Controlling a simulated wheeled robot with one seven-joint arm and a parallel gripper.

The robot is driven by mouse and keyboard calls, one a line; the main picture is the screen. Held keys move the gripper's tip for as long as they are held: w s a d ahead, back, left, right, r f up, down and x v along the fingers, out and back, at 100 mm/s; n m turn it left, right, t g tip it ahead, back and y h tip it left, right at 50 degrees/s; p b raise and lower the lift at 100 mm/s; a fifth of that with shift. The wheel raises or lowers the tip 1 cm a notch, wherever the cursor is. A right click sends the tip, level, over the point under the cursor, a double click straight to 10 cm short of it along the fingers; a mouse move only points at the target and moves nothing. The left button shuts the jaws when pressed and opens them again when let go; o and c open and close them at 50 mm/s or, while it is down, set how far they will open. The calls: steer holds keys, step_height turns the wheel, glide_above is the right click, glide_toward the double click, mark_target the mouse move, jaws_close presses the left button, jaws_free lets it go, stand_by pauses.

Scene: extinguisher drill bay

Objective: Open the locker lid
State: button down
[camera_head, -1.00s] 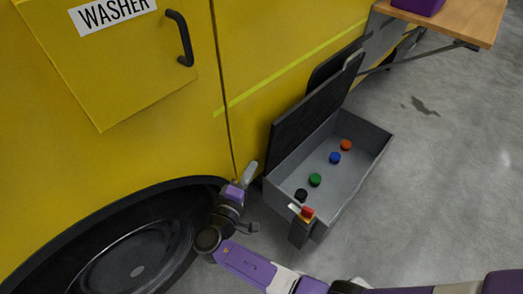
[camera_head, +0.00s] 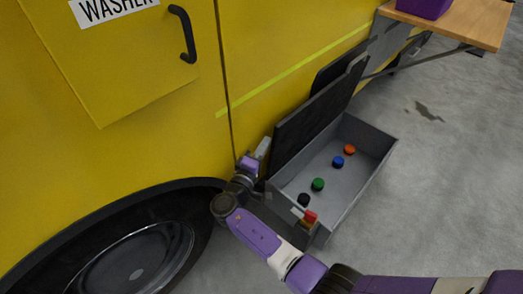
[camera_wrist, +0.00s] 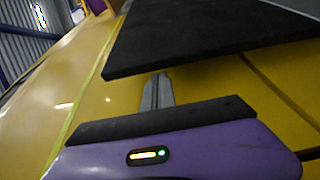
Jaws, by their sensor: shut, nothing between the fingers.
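The locker is a grey open-topped box (camera_head: 352,186) on the floor beside the yellow vehicle. Its dark lid (camera_head: 313,118) stands raised, well clear of the box, on the vehicle side. The lid also fills the upper part of the wrist view (camera_wrist: 205,38). My gripper (camera_head: 263,147) is shut and empty at the lid's near end, between lid and vehicle. In the wrist view the closed fingers (camera_wrist: 157,92) point toward the lid's edge and partly reach its underside in the picture; I cannot tell whether they touch it.
Black, green, blue and orange round pieces (camera_head: 318,184) lie in the box. A red-topped latch (camera_head: 309,217) is on its near end. A wheel (camera_head: 135,255) is left of my arm. A wooden shelf (camera_head: 478,20) juts out at upper right. The floor at right is clear.

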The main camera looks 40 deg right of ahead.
steer(key=s+f+m+h+b, duration=0.1)
steer(key=s+m+b, duration=0.2)
steer(key=s, duration=0.3)
steer(key=shift+s+d+b, duration=0.2)
steer(key=shift+d+b, duration=0.1)
steer(key=shift+b, duration=0.2)
steer(key=shift+a+f, duration=0.15)
